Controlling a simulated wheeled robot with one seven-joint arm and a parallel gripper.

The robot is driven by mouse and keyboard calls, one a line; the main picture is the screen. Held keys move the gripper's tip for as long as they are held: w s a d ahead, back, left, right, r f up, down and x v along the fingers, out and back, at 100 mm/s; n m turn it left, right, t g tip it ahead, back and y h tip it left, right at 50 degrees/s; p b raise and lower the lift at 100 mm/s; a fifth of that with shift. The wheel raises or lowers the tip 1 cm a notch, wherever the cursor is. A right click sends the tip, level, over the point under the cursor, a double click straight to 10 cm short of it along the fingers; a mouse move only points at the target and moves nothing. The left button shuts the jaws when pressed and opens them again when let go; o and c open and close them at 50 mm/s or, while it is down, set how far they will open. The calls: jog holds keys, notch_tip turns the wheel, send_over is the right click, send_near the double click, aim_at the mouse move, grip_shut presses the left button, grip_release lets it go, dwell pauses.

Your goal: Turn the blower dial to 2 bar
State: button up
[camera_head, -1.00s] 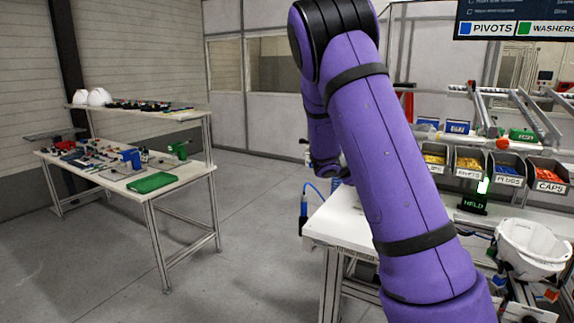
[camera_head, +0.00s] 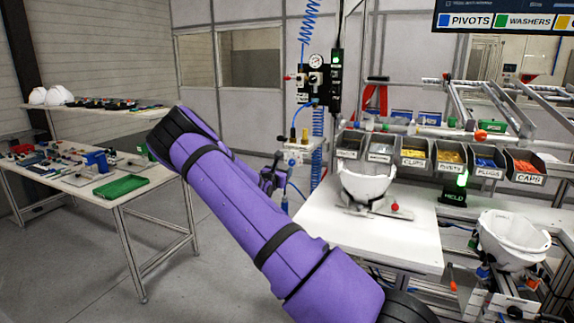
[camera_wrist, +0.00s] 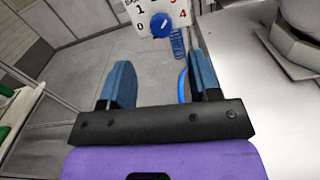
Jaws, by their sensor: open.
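The dial is a blue round knob (camera_wrist: 160,25) on a white plate (camera_wrist: 182,12) at the top of the wrist view. The digits 0 and 1 show to its left, 3 and 4 to its right; the top of the plate is cut off. In the head view my gripper (camera_head: 271,177) hangs left of the white table, just below and left of a small white box (camera_head: 299,147) on the blower stand.
A pressure gauge (camera_head: 316,62) and coiled blue hoses (camera_head: 318,140) are on the stand. The white table (camera_head: 410,235) holds a white helmet shell (camera_head: 366,183) in a fixture; another shell (camera_head: 512,238) is at right. A side bench (camera_head: 130,195) stands left, with open floor between.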

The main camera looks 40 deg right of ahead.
aim_at(291, 163)
jog(key=x, duration=0.9)
jog(key=c, duration=0.9)
